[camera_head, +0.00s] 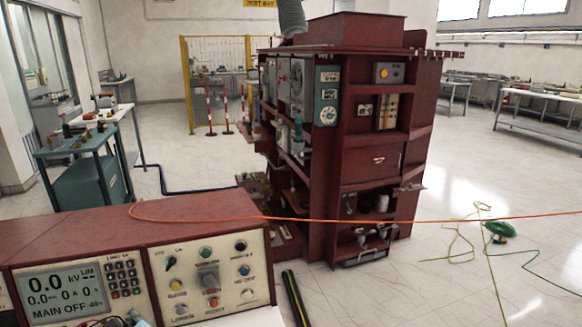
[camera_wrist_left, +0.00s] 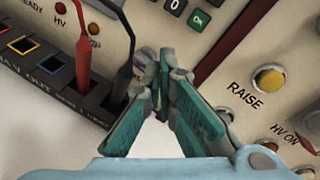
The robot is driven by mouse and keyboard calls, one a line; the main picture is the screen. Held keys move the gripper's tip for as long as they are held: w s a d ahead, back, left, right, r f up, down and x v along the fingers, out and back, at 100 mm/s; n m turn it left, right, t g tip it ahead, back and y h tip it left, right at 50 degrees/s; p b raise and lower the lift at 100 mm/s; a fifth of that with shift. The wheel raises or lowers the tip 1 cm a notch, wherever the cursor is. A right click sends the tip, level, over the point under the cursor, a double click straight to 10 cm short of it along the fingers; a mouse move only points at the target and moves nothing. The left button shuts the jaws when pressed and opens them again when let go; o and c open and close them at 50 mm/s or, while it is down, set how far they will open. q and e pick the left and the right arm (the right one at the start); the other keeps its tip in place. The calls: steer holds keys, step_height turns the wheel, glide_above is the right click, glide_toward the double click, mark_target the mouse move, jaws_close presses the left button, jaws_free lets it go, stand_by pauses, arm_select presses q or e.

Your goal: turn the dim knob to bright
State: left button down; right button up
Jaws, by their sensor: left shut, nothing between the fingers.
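The console (camera_head: 100,235) stands at the lower left of the head view. Its right panel (camera_head: 228,282) carries several coloured buttons and a black knob (camera_head: 171,263) at its upper left. The labels are too small to tell which control is the dim knob. My left gripper (camera_head: 137,319) shows at the bottom edge of the head view, in front of the console. In the left wrist view its teal fingers (camera_wrist_left: 163,72) are closed together and empty, over the panel between the keypad and the cable sockets. My right gripper is not in view.
Red and black plugs (camera_wrist_left: 81,68) stand in a socket strip (camera_wrist_left: 45,78) left of the fingers. A yellow RAISE button (camera_wrist_left: 268,78) is to their right. An orange cable (camera_head: 350,221) stretches across the room. A dark red cabinet (camera_head: 355,140) stands behind the console.

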arm_select(q)
steer(key=shift+b+x, duration=0.4)
steer(key=shift+x, duration=0.8)
steer(key=shift+w+d+r, duration=0.1)
steer(key=shift+d+r, duration=0.05)
steer(key=shift+d, duration=0.05)
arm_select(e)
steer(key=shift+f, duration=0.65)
arm_select(q)
steer(key=shift+r, duration=0.1)
